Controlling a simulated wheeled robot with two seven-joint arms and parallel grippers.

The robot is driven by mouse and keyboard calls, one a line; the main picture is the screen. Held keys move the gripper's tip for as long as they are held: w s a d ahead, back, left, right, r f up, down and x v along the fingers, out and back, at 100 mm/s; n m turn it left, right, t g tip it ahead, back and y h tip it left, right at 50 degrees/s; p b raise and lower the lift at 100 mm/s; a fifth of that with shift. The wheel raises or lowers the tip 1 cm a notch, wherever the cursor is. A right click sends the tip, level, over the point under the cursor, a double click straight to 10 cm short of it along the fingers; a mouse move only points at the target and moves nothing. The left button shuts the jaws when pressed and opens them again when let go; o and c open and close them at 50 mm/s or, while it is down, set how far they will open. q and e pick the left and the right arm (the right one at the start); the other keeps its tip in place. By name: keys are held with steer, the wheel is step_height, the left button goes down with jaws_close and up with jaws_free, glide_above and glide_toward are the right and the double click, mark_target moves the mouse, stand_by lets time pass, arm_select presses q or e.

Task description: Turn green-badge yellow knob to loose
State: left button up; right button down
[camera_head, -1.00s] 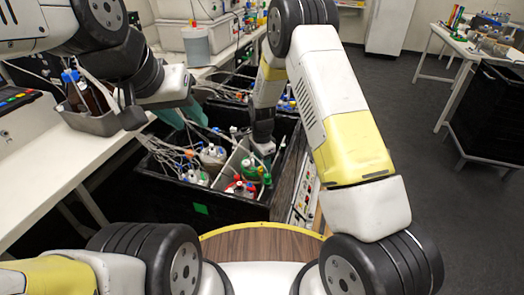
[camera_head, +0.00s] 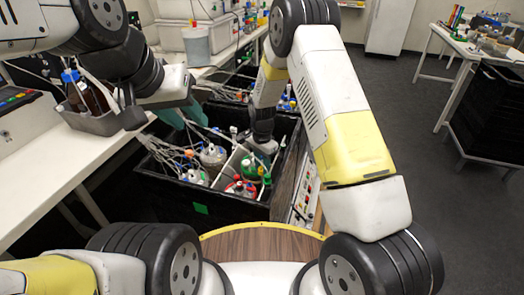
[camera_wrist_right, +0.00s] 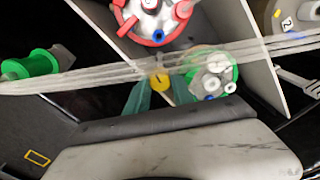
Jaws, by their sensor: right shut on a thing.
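The yellow knob (camera_wrist_right: 159,80) shows in the right wrist view, small and round with a dark mark. My right gripper (camera_wrist_right: 162,88) has its two teal fingers shut on it, one on each side. In the head view my right wrist reaches down into the black box, and the fingers and knob are hidden. A green square badge (camera_head: 201,209) is on the front wall of the black box (camera_head: 235,210). My left gripper (camera_head: 184,114) hangs above the box's left side, its teal fingers apart and empty as far as I can see.
Red-capped (camera_wrist_right: 153,20) and green-capped (camera_wrist_right: 212,70) bottles stand close to the knob, beside a grey divider (camera_wrist_right: 250,40). Pale tubes cross just above my right fingers. A grey caddy of brown bottles (camera_head: 105,122) is on the white bench at left.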

steer(key=n, duration=0.5)
steer(key=shift+n, duration=0.3)
steer(key=n, duration=1)
steer(key=shift+n, duration=2.6)
steer(key=c, duration=1.1)
jaws_free()
